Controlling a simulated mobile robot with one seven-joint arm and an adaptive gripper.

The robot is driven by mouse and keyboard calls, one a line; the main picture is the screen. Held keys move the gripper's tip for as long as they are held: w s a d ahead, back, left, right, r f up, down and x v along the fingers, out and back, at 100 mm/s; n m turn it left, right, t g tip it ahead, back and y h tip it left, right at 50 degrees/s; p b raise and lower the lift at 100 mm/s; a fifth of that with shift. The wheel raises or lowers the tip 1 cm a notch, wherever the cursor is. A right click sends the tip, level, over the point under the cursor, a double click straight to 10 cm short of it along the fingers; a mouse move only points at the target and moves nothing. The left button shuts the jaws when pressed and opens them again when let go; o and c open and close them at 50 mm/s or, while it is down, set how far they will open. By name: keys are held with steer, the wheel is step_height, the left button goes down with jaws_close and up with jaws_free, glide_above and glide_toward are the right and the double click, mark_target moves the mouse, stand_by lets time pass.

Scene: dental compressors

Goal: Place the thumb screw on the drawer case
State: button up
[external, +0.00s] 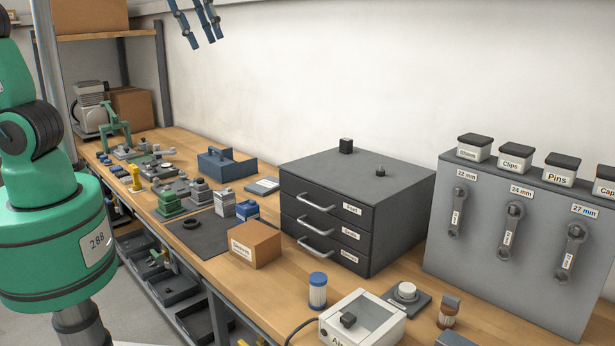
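The drawer case (330,164) is a dark grey cabinet with three labelled drawers and silver handles, standing on the bench in the middle of the external view. A small dark knob-like piece (381,171) stands on its top toward the right. It looks like the thumb screw, but it is too small to be sure. A small black block (346,146) stands farther back on the same top. My green arm is at the left edge, well away from the case.
A grey panel (475,225) with hanging wrenches and lidded jars stands right of the case. A cardboard box (255,244), a blue-capped jar (317,290) and a white box (362,325) stand in front. Fixtures crowd the bench at left.

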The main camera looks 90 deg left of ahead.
steer(key=s+d+f, duration=0.1)
steer(key=s+f, duration=0.2)
steer(key=s, duration=0.5)
steer(key=s+d+f+t, duration=0.1)
steer(key=s+f, duration=0.3)
steer(key=s, duration=0.5)
steer(key=shift+s+d+m+t, duration=0.2)
steer(key=shift+d+m+t, duration=0.1)
steer(key=shift+d+m, duration=0.1)
steer(key=shift+f, duration=0.1)
step_height(320, 180, down, 10)
steer(key=b, duration=1.1)
steer(key=shift+f, duration=0.25)
